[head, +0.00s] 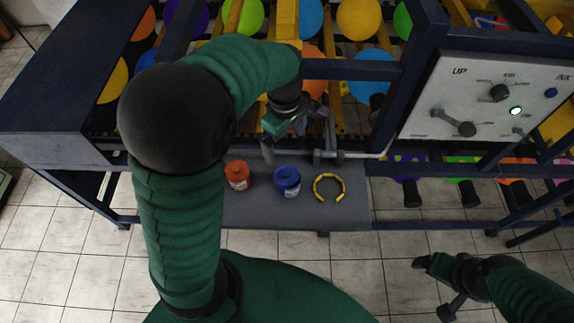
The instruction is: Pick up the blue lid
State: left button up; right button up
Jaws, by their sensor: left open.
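A blue lid (287,172) sits on top of a blue jar (289,189) on the grey shelf (255,212). My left gripper (298,158) is above the back of the shelf, behind the blue jar and apart from it. Its fingers are spread, with nothing between them. My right gripper (432,287) is low at the right, over the tiled floor, with its fingers apart and empty, far from the jar.
A red jar (237,176) stands left of the blue one, and a yellow and black ring (328,188) lies to its right. A control panel (490,95) is at the upper right. The shelf's front is clear.

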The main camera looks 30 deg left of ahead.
pick_arm(q)
jog(key=p, duration=0.1)
send_over(287, 173)
notch_tip(287, 173, down, 10)
jog(key=shift+a, duration=0.1)
notch_tip(287, 173, down, 5)
jog(key=shift+s+r+p, duration=0.1)
jog(key=shift+s+p, duration=0.05)
jog(key=shift+p, duration=0.8)
jog(key=shift+f, duration=0.5)
jog(key=c, duration=1.5)
jog(key=shift+c, duration=0.2)
